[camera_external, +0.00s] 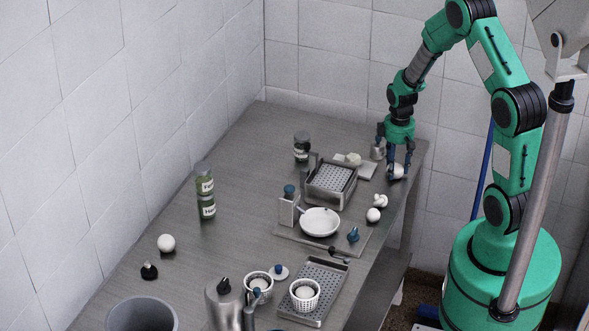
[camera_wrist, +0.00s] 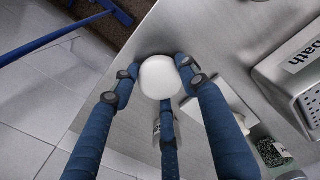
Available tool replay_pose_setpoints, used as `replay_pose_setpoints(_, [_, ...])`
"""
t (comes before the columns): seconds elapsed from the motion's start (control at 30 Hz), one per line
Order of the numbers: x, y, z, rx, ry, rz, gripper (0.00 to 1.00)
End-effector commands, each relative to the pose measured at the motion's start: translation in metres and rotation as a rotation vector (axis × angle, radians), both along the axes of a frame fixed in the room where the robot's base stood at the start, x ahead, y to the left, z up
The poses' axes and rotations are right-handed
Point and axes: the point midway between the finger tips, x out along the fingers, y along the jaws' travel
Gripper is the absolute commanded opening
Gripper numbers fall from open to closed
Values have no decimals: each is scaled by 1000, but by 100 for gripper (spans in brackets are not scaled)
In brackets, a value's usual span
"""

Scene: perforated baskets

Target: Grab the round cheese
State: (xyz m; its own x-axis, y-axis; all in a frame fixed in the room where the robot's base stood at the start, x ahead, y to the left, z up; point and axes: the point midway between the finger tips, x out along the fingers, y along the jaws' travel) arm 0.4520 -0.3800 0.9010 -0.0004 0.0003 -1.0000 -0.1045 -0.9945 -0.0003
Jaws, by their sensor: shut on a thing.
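The round cheese (camera_external: 398,171) is a small white ball near the far right edge of the steel table. In the wrist view the cheese (camera_wrist: 159,77) sits between the tips of my blue fingers. My gripper (camera_external: 395,168) points down over this edge and is shut on the cheese, with fingers on both sides and one below it in the wrist view (camera_wrist: 160,85). I cannot tell whether the cheese still touches the table.
A perforated metal basket (camera_external: 331,186) stands left of my gripper. A white board (camera_external: 355,166) and a metal container (camera_external: 378,150) are close by. White mushroom-like pieces (camera_external: 376,214) lie nearer the front. A white pan (camera_external: 320,222) and jars (camera_external: 301,147) stand further left.

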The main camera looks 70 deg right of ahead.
Motion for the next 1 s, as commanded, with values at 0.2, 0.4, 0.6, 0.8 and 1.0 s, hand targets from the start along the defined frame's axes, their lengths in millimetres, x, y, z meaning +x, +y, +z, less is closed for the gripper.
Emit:
replay_pose_setpoints(0.2, [1,-1,25,-2,-3,0,17])
replay_pose_setpoints(0.4, [-19,16,33,-1,-1,0,17])
replay_pose_setpoints(0.6, [-49,41,37,0,0,0,17])
replay_pose_setpoints(0.8, [-79,67,40,-1,-1,0,17])
replay_pose_setpoints(1.0, [-103,87,43,-1,-1,0,17])
